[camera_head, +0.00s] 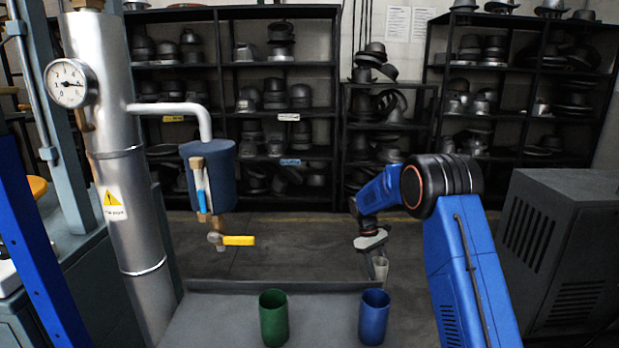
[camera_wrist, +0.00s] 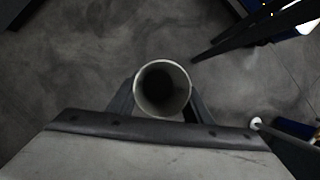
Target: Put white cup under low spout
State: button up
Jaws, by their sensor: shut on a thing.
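The white cup (camera_head: 381,268) is held in my gripper (camera_head: 374,260), to the right of the spouts and above the far edge of the tray. In the wrist view I look into the open top of the white cup (camera_wrist: 163,88), with a finger of my gripper (camera_wrist: 160,105) on each side of it. The low spout, with a yellow handle (camera_head: 238,240), hangs at the left under a dark blue tank (camera_head: 210,177). The space below this spout, above the tray, looks empty.
A green cup (camera_head: 273,318) and a blue cup (camera_head: 374,317) stand upright on the grey tray (camera_head: 215,318). A metal column with a gauge (camera_head: 71,83) stands at the left. A grey cabinet (camera_head: 565,255) is at the right. Hat shelves (camera_head: 230,100) line the back.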

jog(key=w+d+f+m+g+y, duration=0.15)
jog(key=f+m, duration=0.25)
jog(key=f, duration=0.5)
jog(key=w+d+f+m+t+y, duration=0.15)
jog(key=f+m, duration=0.25)
jog(key=f, duration=0.4)
jog(key=s+f, duration=0.2)
jog(key=s, duration=0.4)
jog(key=s+d+f, duration=0.1)
jog(key=s+f, duration=0.2)
jog(key=s, duration=0.4)
jog(key=shift+f+g, duration=0.3)
jog(key=shift+g, duration=0.1)
